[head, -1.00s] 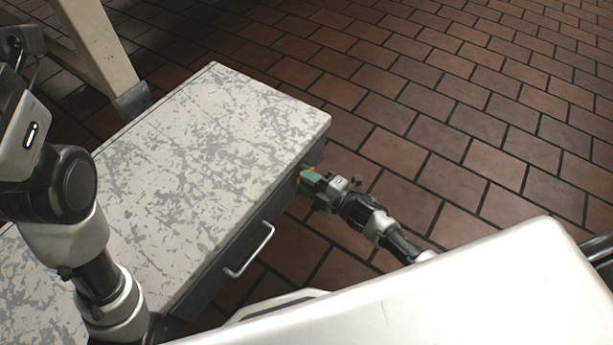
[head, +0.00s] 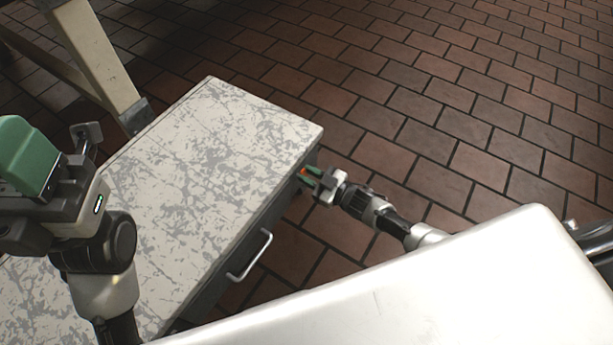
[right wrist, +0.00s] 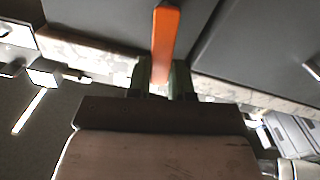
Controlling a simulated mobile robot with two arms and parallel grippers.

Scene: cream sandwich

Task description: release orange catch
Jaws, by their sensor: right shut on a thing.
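The orange catch (right wrist: 165,45) is a narrow upright bar in the right wrist view, on the dark grey front of the cabinet. A bit of it shows in the head view (head: 304,172), at the cabinet's right end. My right gripper (head: 312,177) reaches it from the right. In the right wrist view its green fingers (right wrist: 161,77) are on both sides of the catch's lower end, shut on it. My left gripper (head: 45,160) is at the left edge of the head view, above the worktop; only one green finger shows clearly, so its opening is unclear.
The cabinet has a mottled white top (head: 215,150), bare where visible, and a silver drawer handle (head: 250,255) on its front. A cream post (head: 95,55) stands at the back left. Open brick-red tiled floor (head: 450,110) lies behind and to the right.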

